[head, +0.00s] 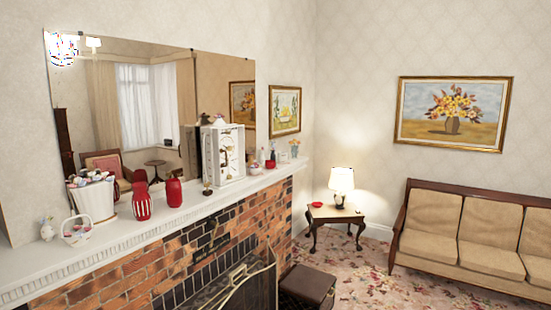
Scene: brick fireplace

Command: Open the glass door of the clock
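A white box-shaped clock (222,157) stands upright on the mantel shelf, in front of the mirror. Its front faces right, and a pale dial shows at its top. The glass door appears to lie flat over that front; I cannot make out its edge or handle clearly. Neither of my grippers shows in the head view.
The white mantel shelf (120,250) carries red vases (141,201), a white pot (93,199), a small basket (76,231) and small ornaments around the clock. Below are the brick fireplace (150,275) and a fire screen (245,290). Carpet (365,275) lies open at the right, before a sofa (465,238).

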